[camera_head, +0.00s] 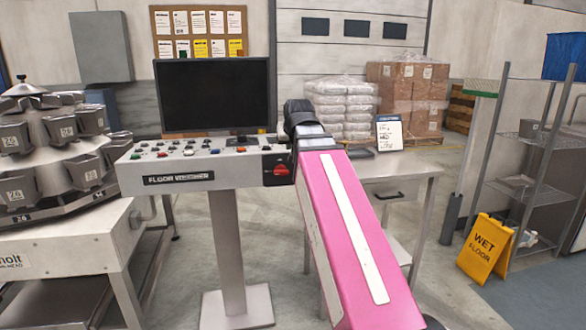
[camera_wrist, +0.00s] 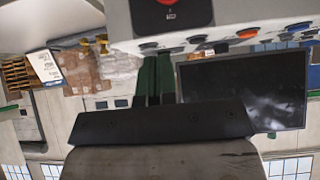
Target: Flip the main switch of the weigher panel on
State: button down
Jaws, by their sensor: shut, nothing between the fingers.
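The weigher panel (camera_head: 200,175) is a pale console on a pedestal, labelled "FLOOR WEIGHER", with several coloured buttons on top. Its red main switch (camera_head: 281,170) sits on a black plate at the right end of the front face, just left of my pink arm. In the wrist view, which is upside down, the red switch (camera_wrist: 168,2) is partly cut off at the top edge. My gripper (camera_wrist: 156,62) has dark green fingers, shut and empty, whose tips end near the panel's edge, in line with the switch in the picture. The head view hides the fingers behind my arm. The switch's setting is unclear.
A black monitor (camera_head: 212,95) stands behind the panel. A multihead weigher (camera_head: 45,145) on a steel frame is at left. A table (camera_head: 405,170) with a sign (camera_head: 389,133) stands behind my arm. A yellow wet-floor sign (camera_head: 485,248) and shelving (camera_head: 530,145) are at right.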

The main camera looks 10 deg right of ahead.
jog(key=shift+s+d+r, duration=0.1)
jog(key=shift+r, duration=0.1)
send_over(286, 170)
jog(key=s, duration=0.2)
notch_tip(286, 170, down, 7)
jog(key=shift+w+f, duration=0.1)
jog(key=shift+w, duration=0.05)
notch_tip(286, 170, down, 2)
jog(key=shift+f, duration=0.95)
jog(key=shift+d, duration=0.15)
